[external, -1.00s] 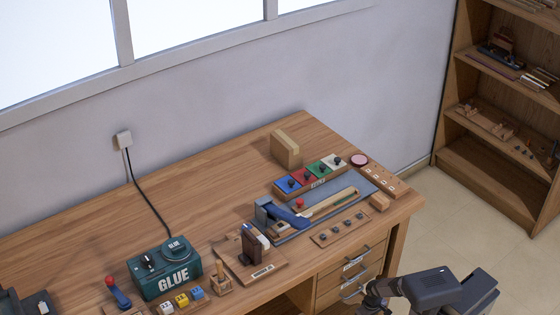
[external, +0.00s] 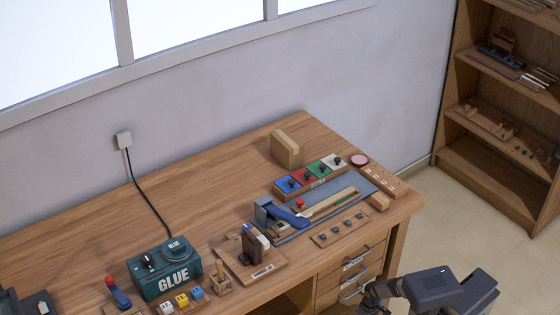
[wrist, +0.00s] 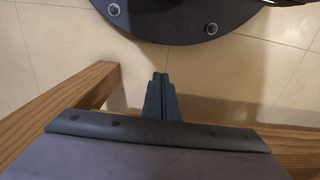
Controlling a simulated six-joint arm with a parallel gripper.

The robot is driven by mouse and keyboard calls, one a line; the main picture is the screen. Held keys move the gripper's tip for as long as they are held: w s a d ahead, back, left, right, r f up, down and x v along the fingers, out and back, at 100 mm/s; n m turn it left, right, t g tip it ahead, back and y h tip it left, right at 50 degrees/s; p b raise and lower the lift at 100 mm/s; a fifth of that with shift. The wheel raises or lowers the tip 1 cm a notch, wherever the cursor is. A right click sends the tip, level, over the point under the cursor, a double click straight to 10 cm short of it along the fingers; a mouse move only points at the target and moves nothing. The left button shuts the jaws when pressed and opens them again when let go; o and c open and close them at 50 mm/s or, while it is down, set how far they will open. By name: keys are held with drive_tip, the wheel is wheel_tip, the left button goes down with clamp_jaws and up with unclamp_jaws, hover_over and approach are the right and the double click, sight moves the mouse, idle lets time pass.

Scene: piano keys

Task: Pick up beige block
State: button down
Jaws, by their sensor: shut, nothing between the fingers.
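A tan, beige-looking block (external: 286,150) with a lighter strip on top stands upright near the back right of the desk in the external view. A smaller wooden block (external: 379,202) lies near the desk's right front corner. I cannot tell which one is the task's beige block. My gripper (wrist: 160,78) is shut and empty, with its dark fingers together in the wrist view. It is in front of the desk, below the desktop and away from both blocks. Neither block shows in the wrist view.
The desk (external: 215,175) carries a row of coloured tiles (external: 311,177), a grey mat with tools (external: 360,190), a green glue box (external: 165,272) and a wooden stand (external: 250,245). Drawers (external: 350,275) face my arm. A shelf (external: 500,155) stands at the right. The desk's back middle is clear.

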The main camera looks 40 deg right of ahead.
drive_tip(key=c, duration=1.1)
unclamp_jaws()
